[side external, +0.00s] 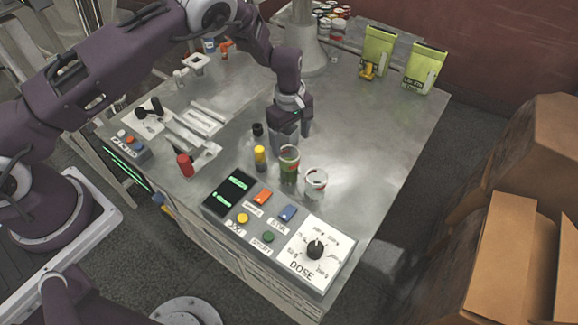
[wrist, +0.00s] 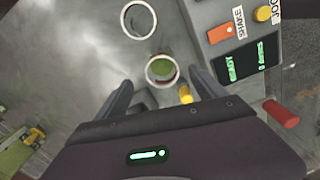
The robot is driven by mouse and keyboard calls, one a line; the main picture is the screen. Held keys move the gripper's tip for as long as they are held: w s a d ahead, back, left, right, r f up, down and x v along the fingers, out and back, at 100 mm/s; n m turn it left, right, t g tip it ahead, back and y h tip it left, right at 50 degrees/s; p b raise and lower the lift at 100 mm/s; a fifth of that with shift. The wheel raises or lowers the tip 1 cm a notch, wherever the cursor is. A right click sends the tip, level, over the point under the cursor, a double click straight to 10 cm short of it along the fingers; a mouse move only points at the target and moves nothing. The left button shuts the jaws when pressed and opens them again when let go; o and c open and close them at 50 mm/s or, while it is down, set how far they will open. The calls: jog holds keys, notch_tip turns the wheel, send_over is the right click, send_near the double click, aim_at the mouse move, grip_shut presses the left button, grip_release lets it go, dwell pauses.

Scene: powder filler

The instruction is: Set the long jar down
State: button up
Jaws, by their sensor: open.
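The long jar (side external: 289,173), tall with green contents and a pale rim, stands upright on the metal table behind the control panel. In the wrist view its open top (wrist: 162,70) shows green inside. My gripper (side external: 290,146) is open just behind and above the jar in the side view. In the wrist view the two fingers (wrist: 163,85) are spread wide, with the jar's mouth between and slightly beyond their tips. I cannot tell whether either finger touches it. A shorter, whitish jar (side external: 315,183) stands close beside it and also shows in the wrist view (wrist: 139,19).
A yellow-capped bottle (side external: 260,158) stands left of the long jar, with a small black item (side external: 257,130) behind it. The control panel (side external: 275,228) lies in front. A red cylinder (side external: 185,165) is at left. Green packs (side external: 377,50) stand at the back. Table right is clear.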

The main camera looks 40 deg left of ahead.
aim_at(289, 160)
jog(key=f, duration=1)
jog(key=shift+a, duration=0.3)
jog(key=shift+r, duration=0.1)
jog(key=c, duration=1.6)
notch_tip(289, 160, up, 10)
jog(key=shift+a+r, duration=0.15)
jog(key=shift+a, duration=0.15)
jog(key=s+a+r+m, duration=0.1)
jog(key=a+r+m, duration=0.2)
jog(key=a+m, duration=0.55)
jog(key=s+a+r+m, duration=0.1)
jog(key=a+r+m, duration=0.2)
jog(key=a, duration=1)
jog(key=s+a+r+m, duration=0.2)
jog(key=a+r+m, duration=0.3)
jog(key=a, duration=0.6)
jog(key=shift+m, duration=0.65)
jog(key=f, duration=1.1)
jog(key=shift+w+a+f, duration=0.1)
jog(key=shift+a, duration=0.15)
